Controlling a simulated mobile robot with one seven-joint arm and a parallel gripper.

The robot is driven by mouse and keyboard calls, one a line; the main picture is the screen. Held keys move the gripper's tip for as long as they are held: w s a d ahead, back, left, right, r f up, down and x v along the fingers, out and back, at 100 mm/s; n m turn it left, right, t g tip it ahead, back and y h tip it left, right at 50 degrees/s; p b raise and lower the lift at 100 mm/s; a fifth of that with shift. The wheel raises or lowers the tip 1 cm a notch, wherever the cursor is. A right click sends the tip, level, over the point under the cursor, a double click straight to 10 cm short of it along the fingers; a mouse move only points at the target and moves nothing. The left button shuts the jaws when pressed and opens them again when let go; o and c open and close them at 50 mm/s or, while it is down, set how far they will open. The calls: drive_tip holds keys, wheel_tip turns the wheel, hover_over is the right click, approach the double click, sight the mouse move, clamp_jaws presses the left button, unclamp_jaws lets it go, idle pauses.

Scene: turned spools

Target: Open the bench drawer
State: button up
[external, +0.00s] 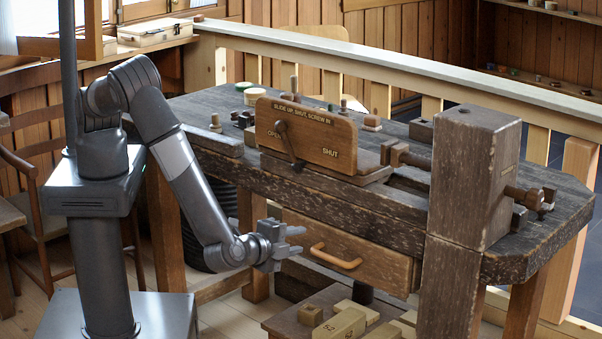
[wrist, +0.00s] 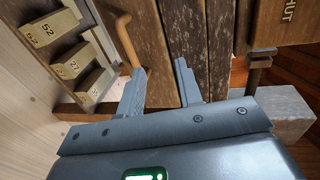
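The bench drawer (external: 372,268) is a brown wooden front under the dark bench top, and it looks shut. Its light wooden bar handle (external: 335,256) is at the middle of the front. My gripper (external: 295,241) is just left of the handle in the external view, with its fingers pointing toward the drawer. In the wrist view my gripper (wrist: 160,85) is open with nothing between its fingers. The handle (wrist: 124,42) lies beyond and left of the left finger there, outside the gap. Whether that finger touches it I cannot tell.
A heavy wooden post (external: 475,180) stands at the bench's right. A lever board marked OPEN and SHUT (external: 330,139) sits on the bench top. Below the drawer, a low shelf holds several numbered wooden blocks (external: 341,324), also in the wrist view (wrist: 52,27).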

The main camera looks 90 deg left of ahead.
approach(323, 257)
drive_tip(key=x, duration=1)
drive_tip(key=shift+w+a, duration=0.25)
drive_tip(key=shift+w, duration=0.05)
drive_tip(key=shift+c, duration=0.4)
clamp_jaws()
